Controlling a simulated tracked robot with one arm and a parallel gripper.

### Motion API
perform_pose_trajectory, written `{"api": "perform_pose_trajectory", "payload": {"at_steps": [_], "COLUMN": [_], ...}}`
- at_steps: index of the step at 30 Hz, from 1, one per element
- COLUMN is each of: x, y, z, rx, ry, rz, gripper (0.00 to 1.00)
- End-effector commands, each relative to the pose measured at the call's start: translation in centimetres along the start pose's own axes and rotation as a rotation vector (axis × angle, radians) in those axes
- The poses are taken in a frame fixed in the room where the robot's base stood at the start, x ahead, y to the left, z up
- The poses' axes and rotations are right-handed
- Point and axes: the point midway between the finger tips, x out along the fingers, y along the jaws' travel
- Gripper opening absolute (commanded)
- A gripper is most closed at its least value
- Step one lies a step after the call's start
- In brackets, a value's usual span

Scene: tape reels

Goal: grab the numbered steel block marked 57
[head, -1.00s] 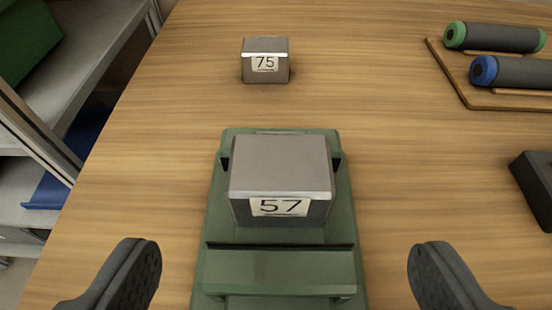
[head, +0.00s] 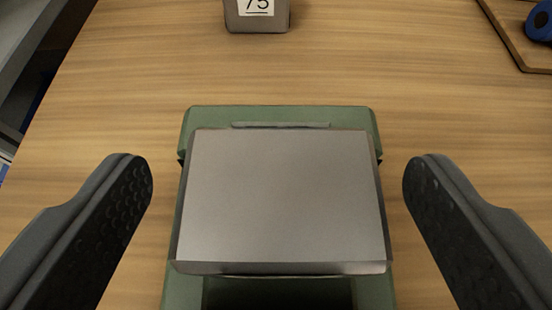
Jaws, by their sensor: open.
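The steel block marked 57 (head: 280,200) fills the middle of the view, seen from above; its number label is out of sight now. It sits on a green holder (head: 280,116), whose far edge and sides show around it. My gripper (head: 278,172) is open, with one dark padded finger to the left of the block and one to the right. There is a gap on both sides, and neither finger visibly touches the block or the holder.
A second steel block marked 75 (head: 257,14) stands on the wooden table (head: 130,90) beyond the holder, cut by the top edge. A wooden board (head: 518,36) with a blue-ended roll (head: 540,22) lies at the upper right. The table beside the holder is clear.

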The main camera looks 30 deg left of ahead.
Motion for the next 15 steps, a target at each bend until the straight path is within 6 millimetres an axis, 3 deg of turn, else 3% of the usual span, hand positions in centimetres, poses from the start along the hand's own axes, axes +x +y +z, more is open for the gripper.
{"api": "perform_pose_trajectory", "payload": {"at_steps": [5,11,12,15], "x": [0.0,-0.01,-0.01,-0.02], "y": [0.02,0.03,0.02,0.02], "z": [0.0,0.03,0.03,0.02], "rx": [0.0,0.0,0.0,0.0], "ry": [0.0,-0.001,-0.001,-0.001], "rz": [0.0,0.0,0.0,0.0], "gripper": [0.8,0.27,0.21,0.21]}}
